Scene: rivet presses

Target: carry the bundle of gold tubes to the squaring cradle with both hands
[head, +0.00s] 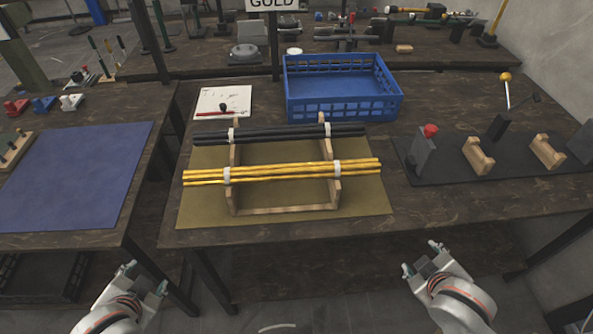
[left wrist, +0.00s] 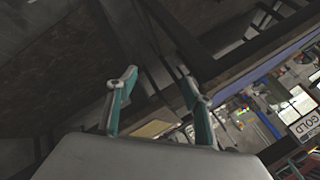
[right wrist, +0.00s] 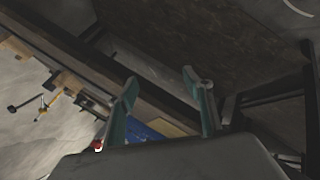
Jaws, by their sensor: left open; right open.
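The bundle of gold tubes (head: 280,173) lies across the front of a wooden rack (head: 285,209) on the middle table, held by two white bands. A bundle of black tubes (head: 285,134) lies behind it on the same rack. The squaring cradle cannot be told for sure; two small wooden cradles, one nearer (head: 478,155) and one further right (head: 547,152), stand on a dark mat at the right. My left gripper (head: 145,276) is open and empty, in front of the table and below its edge. My right gripper (head: 424,258) is open and empty, also short of the table edge.
The rack stands on an olive mat (head: 370,200). A blue crate (head: 345,107) and a white sheet (head: 222,102) are behind it. A grey block with a red knob (head: 424,150) stands left of the cradles on the dark mat (head: 450,170). A blue mat (head: 75,180) covers the left table.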

